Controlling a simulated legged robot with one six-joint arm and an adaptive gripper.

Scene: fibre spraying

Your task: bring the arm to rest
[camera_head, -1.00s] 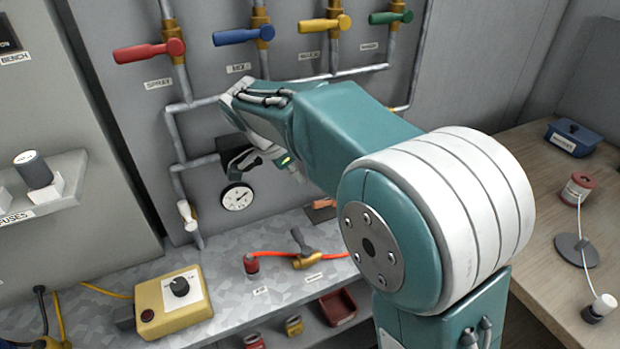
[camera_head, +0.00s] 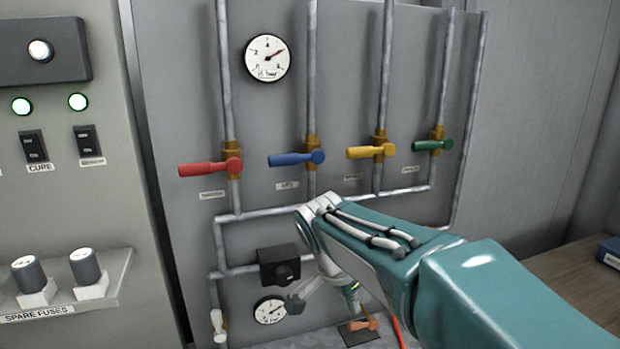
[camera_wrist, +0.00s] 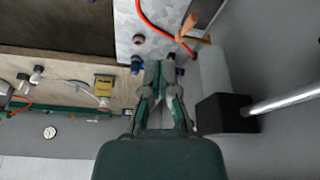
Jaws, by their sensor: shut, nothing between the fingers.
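My teal and white arm (camera_head: 385,250) reaches in from the lower right of the head view, in front of the grey pipe panel (camera_head: 330,110). Its wrist bends downward below the horizontal pipe. The metal bench top (camera_wrist: 165,15) lies beyond the fingertips.
Red (camera_head: 208,168), blue (camera_head: 295,159), yellow (camera_head: 370,152) and green (camera_head: 432,145) valve handles stand above the arm. A black box (camera_head: 278,266) sits on the lower pipe close to the wrist. A fuse shelf (camera_head: 75,290) is at left, a wooden table (camera_head: 575,285) at right.

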